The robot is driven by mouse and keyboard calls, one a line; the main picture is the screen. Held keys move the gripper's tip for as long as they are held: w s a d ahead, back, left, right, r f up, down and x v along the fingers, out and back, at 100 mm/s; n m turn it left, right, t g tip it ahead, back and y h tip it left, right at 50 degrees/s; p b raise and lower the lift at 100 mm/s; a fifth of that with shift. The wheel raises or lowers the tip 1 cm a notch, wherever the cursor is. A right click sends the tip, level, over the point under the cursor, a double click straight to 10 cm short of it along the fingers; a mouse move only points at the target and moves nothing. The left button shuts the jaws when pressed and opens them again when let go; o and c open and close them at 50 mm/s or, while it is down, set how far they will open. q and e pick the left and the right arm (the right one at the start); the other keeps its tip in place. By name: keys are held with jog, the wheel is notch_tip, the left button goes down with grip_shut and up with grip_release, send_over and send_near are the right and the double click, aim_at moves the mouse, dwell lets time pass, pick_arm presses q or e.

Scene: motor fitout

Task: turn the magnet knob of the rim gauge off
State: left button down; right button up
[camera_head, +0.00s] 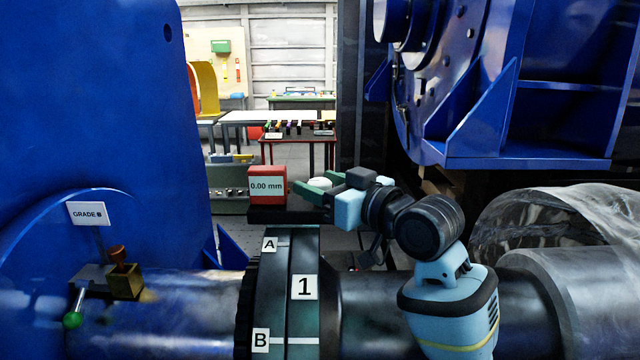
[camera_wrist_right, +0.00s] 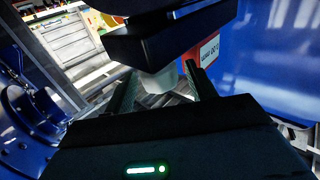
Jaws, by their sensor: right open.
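The rim gauge (camera_head: 267,187) is a red box with a display reading 0.00 mm. It sits on a black base (camera_head: 283,215) on top of the dark coupling rim. A white knob (camera_head: 319,183) shows just right of the red box, partly hidden by my right gripper (camera_head: 312,190). My right gripper comes in from the right, open. In the right wrist view the pale knob (camera_wrist_right: 160,80) stands between the two dark fingers, with a gap at least on its right side; contact is not clear. The red gauge body (camera_wrist_right: 207,51) shows behind it. My left gripper is not in view.
The coupling (camera_head: 303,260) carries labels A, B and 1. A brass block (camera_head: 125,282) and a green-ended lever (camera_head: 73,319) sit on the shaft at left. Large blue housings stand left and upper right. Clear plastic wrap (camera_head: 560,215) covers the machine at right.

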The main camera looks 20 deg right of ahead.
jog(key=shift+w+a, duration=0.2)
jog(key=shift+w, duration=0.1)
jog(key=shift+c, duration=0.5)
jog(key=c, duration=0.9)
